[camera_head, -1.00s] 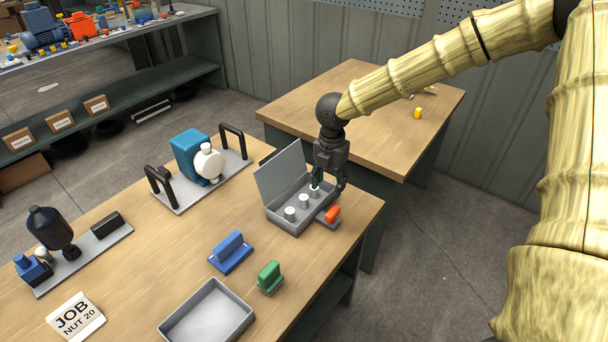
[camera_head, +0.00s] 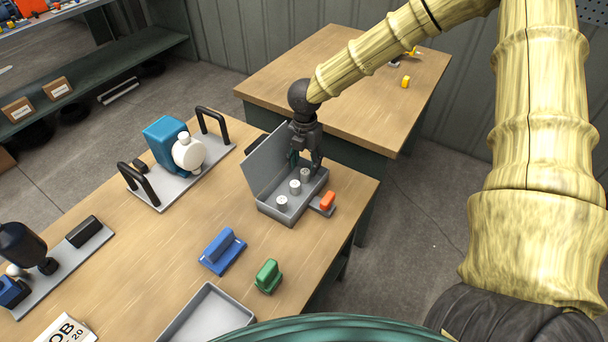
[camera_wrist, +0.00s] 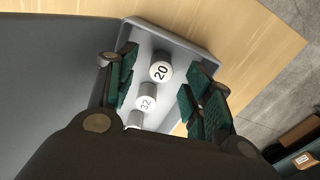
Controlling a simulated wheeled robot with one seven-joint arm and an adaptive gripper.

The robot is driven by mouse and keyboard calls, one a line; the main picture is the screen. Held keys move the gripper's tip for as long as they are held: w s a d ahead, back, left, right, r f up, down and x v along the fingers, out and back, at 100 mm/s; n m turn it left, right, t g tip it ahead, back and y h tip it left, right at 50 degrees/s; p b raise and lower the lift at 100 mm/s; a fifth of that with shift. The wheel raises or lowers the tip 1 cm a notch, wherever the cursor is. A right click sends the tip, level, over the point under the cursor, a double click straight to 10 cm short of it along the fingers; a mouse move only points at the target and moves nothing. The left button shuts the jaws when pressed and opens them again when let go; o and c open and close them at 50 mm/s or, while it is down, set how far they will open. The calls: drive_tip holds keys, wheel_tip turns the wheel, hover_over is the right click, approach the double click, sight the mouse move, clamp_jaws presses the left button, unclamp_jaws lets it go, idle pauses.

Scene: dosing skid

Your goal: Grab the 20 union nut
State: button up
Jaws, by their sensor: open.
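The 20 union nut (camera_wrist: 160,72) is a white-topped cylinder marked "20" standing upright in the open grey box (camera_wrist: 181,38). In the head view it appears to be the farthest nut (camera_head: 305,174) in the row. The 32 nut (camera_wrist: 147,100) stands beside it, and a third nut (camera_wrist: 134,119) is partly hidden. My gripper (camera_wrist: 164,84) is open and empty, with green-padded fingers on either side of the 20 nut in the wrist view. In the head view my gripper (camera_head: 305,164) hangs low over the box's far end; contact with the nut does not show.
The raised grey lid (camera_head: 265,162) stands close on the left of my gripper. An orange block (camera_head: 327,200) sits on a tab at the box's right. Blue (camera_head: 222,250) and green (camera_head: 268,276) blocks stand in front. A pump plate with black handles (camera_head: 188,178) lies left.

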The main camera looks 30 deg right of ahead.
sight(306, 171)
drive_tip(key=shift+s+d+f, duration=0.1)
drive_tip(key=shift+s, duration=0.15)
drive_tip(key=shift+s+f+p, duration=0.15)
drive_tip(key=shift+f+p, duration=0.15)
drive_tip(key=f, duration=0.3)
drive_tip(key=shift+w+f, duration=0.1)
drive_tip(key=shift+w, duration=0.2)
drive_tip(key=shift+s+f, duration=0.1)
drive_tip(key=shift+f, duration=0.15)
drive_tip(key=c, duration=0.9)
